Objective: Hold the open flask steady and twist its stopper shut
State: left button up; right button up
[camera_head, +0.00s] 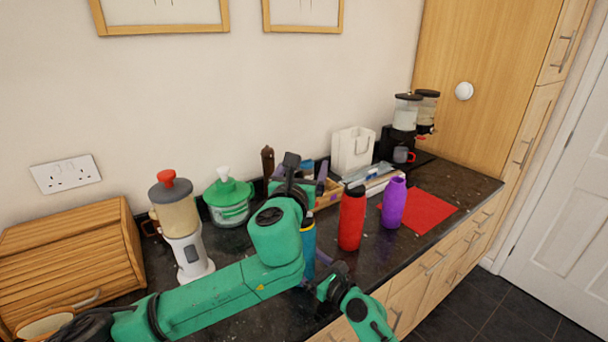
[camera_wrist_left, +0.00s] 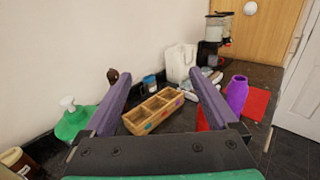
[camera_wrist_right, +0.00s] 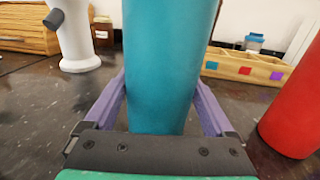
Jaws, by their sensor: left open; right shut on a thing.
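A teal flask (camera_head: 308,248) stands upright on the dark counter, partly hidden behind my left arm in the head view. Its body fills the middle of the right wrist view (camera_wrist_right: 168,60), where its top is cut off. My right gripper (camera_wrist_right: 161,88) is shut on the flask, one finger on each side. In the head view its top looks dark with an orange edge; I cannot make out the stopper clearly. My left gripper (camera_wrist_left: 153,75) is open and empty, above the counter behind the flask, pointing toward the wooden box.
A red bottle (camera_head: 351,220) and a purple bottle (camera_head: 394,203) stand right of the flask, near a red mat (camera_head: 432,211). A compartmented wooden box (camera_wrist_left: 136,122) lies behind. A green-lidded jar (camera_head: 228,199), a blender (camera_head: 186,240) and a bread box (camera_head: 75,255) stand left.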

pick_arm(q)
jog(key=w+a+r+n+g+y, duration=0.1)
jog(key=a+n+g+y, duration=0.15)
jog(key=n, duration=0.75)
jog(key=w+a+r+n+g+y, duration=0.1)
jog(key=a+n+g, duration=0.15)
jog(key=n, duration=0.85)
jog(key=s+d+r+n+g, duration=0.25)
jog(key=s+n+g, duration=0.65)
jog(key=n, duration=0.6)
jog(key=shift+t+h, duration=0.35)
jog(key=shift+t, duration=0.05)
jog(key=x, duration=0.4)
jog(key=s+x, duration=0.1)
jog(key=x, duration=0.7)
jog(key=shift+s+d+f, duration=0.15)
jog(key=shift+d+f, duration=0.2)
jog(key=shift+f, duration=0.1)
jog(key=c, duration=1.4)
